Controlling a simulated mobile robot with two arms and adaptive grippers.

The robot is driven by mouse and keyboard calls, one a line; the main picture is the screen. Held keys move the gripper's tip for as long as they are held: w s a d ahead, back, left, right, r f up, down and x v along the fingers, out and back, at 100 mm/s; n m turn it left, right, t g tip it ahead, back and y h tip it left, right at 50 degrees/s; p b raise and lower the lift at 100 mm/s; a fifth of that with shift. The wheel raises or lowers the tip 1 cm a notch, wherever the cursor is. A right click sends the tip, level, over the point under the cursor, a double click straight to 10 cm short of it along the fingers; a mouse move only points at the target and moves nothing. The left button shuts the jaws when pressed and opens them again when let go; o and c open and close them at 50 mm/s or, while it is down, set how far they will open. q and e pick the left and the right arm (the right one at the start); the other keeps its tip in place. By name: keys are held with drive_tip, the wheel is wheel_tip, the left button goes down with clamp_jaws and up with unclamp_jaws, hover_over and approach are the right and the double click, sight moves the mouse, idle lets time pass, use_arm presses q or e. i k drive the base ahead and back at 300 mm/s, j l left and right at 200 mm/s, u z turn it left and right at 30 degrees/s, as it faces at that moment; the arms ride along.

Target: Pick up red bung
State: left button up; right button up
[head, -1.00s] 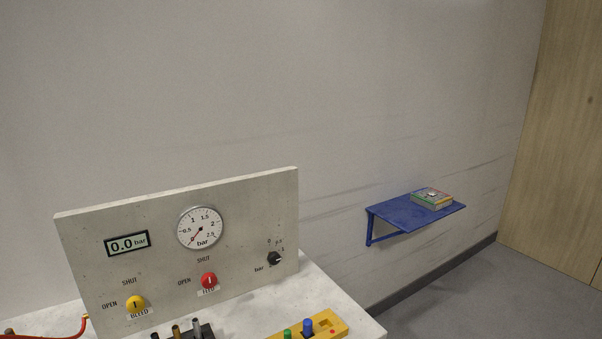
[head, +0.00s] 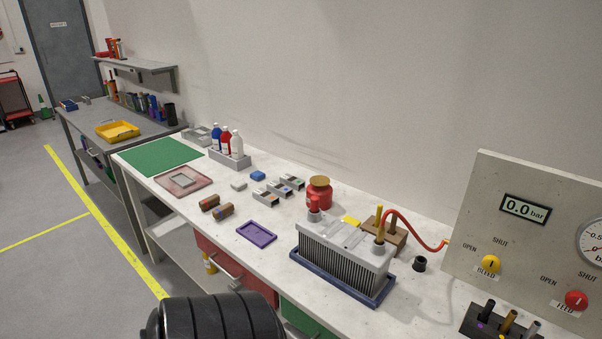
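A small red plug-like piece (head: 315,204), which may be the red bung, stands upright on the left port of a grey finned block (head: 345,262). The block sits in a dark blue tray (head: 375,301) on the white bench. Neither of my grippers is in view.
A red jar with a brown lid (head: 319,194) stands close behind the block. A purple tray (head: 257,232), brown cylinders (head: 222,211), a bottle rack (head: 232,158) and a green mat (head: 160,156) lie further left. The gauge panel (head: 535,210) stands at right.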

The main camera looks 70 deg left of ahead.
sight(315, 201)
drive_tip(key=u, duration=2.05)
